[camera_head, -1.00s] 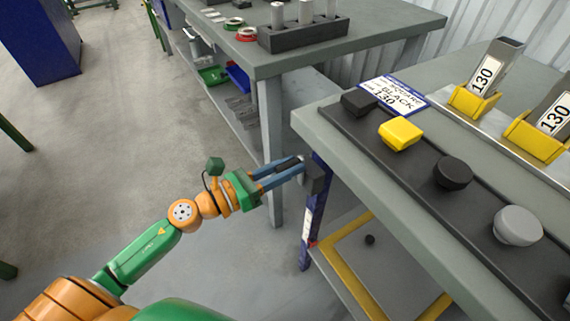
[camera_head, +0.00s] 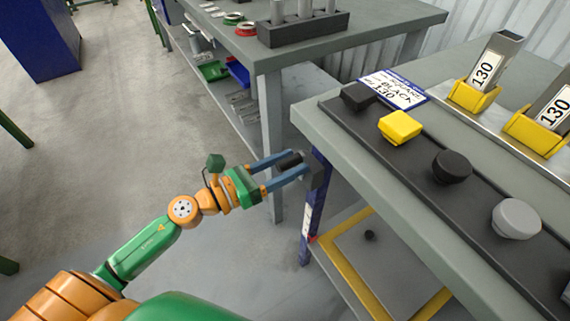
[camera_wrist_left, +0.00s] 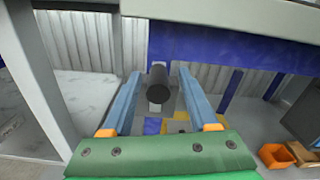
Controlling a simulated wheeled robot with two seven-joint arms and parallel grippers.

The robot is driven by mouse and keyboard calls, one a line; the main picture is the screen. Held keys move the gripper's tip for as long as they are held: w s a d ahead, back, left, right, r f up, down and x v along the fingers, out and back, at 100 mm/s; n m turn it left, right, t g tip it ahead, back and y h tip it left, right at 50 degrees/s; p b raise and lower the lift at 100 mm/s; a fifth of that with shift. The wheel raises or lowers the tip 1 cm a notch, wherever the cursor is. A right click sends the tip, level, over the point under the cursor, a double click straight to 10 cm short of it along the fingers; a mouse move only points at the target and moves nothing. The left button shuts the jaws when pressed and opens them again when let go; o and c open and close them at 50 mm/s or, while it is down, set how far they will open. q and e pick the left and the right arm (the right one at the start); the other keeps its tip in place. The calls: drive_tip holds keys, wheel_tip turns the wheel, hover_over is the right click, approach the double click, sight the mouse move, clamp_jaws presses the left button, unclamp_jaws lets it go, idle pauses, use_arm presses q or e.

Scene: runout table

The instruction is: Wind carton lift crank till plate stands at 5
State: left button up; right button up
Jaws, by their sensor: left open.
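The crank's black handle (camera_head: 289,160) sticks out from a dark crank block (camera_head: 317,174) at the table's front left corner. My left gripper (camera_head: 302,161) is open, with its blue fingers on either side of the handle. In the left wrist view the handle (camera_wrist_left: 158,84) stands between the spread fingers (camera_wrist_left: 160,80), with gaps beside it. A blue post (camera_head: 312,205) below carries a white scale strip (camera_head: 306,222) and a small red mark (camera_head: 312,239). Its figures are too small to read. The grey lift plate (camera_head: 385,250) with a yellow border lies low beside the post. My right gripper is out of view.
The table top (camera_head: 345,135) holds a dark rail with black, yellow and grey knobs, a sign (camera_head: 393,90) and yellow holders (camera_head: 472,97). Another grey bench (camera_head: 390,18) stands behind. An orange bin (camera_wrist_left: 275,156) shows in the wrist view.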

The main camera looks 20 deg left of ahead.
use_arm(q)
drive_tip(key=b+v, duration=0.2)
drive_tip(key=v, duration=0.5)
